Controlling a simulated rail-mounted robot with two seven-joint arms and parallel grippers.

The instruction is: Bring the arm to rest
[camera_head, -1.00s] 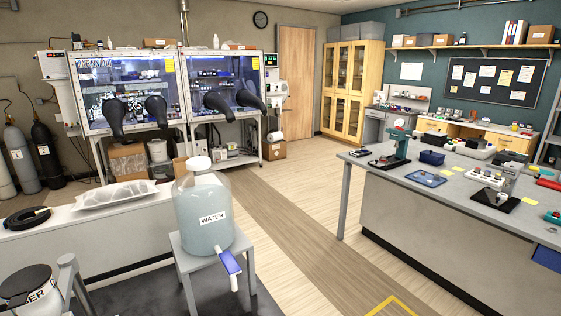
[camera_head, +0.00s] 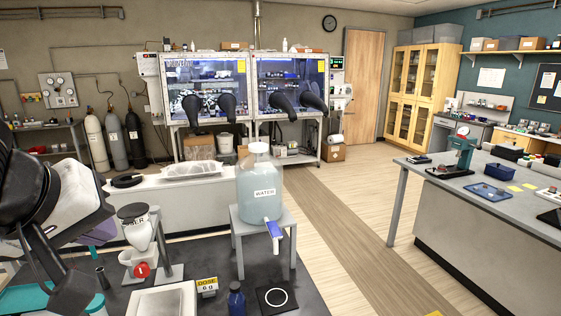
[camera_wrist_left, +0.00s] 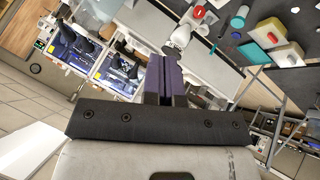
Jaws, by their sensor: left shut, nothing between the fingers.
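My left arm (camera_head: 45,195) comes in at the left edge of the head view, raised over the near dark bench. Its gripper (camera_head: 100,232) shows only as a bit of purple finger, mostly hidden behind the wrist. In the left wrist view the purple fingers (camera_wrist_left: 163,75) are together, with nothing between them. My right gripper is in neither view.
The dark bench holds a powder dispenser (camera_head: 138,228), a white tray (camera_head: 162,302), a DOSE sign (camera_head: 207,285) and a small blue bottle (camera_head: 236,299). A water carboy (camera_head: 260,190) stands on a grey stand behind. Glove boxes (camera_head: 205,90) line the back wall.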

